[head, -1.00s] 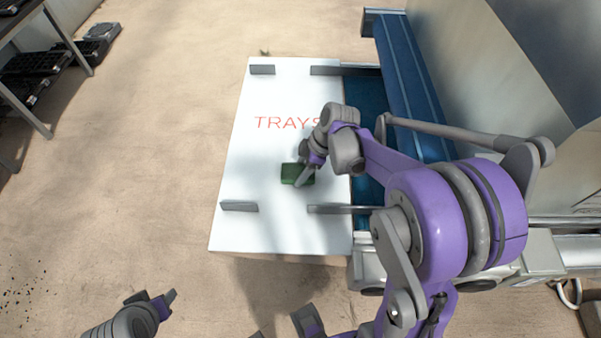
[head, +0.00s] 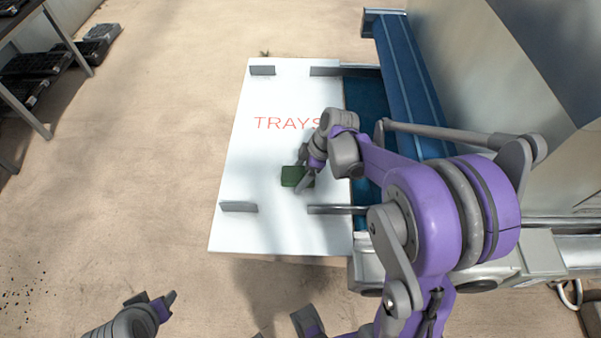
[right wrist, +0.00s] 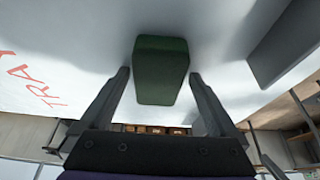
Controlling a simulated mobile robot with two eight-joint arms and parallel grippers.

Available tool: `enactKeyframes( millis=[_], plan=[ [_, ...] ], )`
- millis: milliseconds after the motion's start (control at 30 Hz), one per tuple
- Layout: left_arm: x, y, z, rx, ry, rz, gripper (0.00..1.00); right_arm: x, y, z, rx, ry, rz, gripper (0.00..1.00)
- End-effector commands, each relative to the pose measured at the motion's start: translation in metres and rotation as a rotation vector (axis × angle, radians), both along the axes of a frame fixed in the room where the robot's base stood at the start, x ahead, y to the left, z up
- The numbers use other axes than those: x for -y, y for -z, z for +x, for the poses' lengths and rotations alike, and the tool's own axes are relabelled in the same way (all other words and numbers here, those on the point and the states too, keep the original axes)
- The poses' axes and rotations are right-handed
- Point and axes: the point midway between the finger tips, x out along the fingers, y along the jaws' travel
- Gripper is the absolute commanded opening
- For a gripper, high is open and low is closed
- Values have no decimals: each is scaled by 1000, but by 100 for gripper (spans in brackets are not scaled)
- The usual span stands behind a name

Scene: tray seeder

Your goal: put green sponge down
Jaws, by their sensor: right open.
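The green sponge (head: 291,176) lies on the white board marked TRAYS (head: 275,85). In the right wrist view the sponge (right wrist: 161,70) is between and just beyond the fingers, with a gap showing on each side. My right gripper (head: 305,180) is open at the sponge and hides part of its right side; in the right wrist view, the fingers (right wrist: 161,85) are spread apart. My left gripper (head: 163,303) is low at the left of the head view, off the board; its jaw state is unclear.
Small grey upright plates stand on the board, such as the near-left one (head: 239,206) and the far-left one (head: 262,70). A blue conveyor (head: 415,90) is right of the board. Black trays (head: 40,63) are at the far left.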

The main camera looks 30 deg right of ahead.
Motion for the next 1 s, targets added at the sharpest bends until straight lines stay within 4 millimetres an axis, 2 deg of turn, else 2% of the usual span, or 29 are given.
enactKeyframes(
  millis=[167, 500, 733, 867, 1000],
  plan=[
    [0, -5, 1, 2, 0, 0, 50, 7, -23, -4, 0, 2, 0, 96],
    [0, -14, 3, 6, 0, 0, 50, 31, -89, -19, 0, 3, 0, 96],
    [0, -16, 4, 7, 0, 0, 50, 37, -111, -24, -1, 5, -2, 96],
    [0, -16, 4, 7, 0, 0, 50, 22, -113, -36, -25, 82, -20, 96],
    [0, -16, 4, 7, 0, 0, 50, -14, -108, -69, -58, 310, -63, 96]
  ],
)
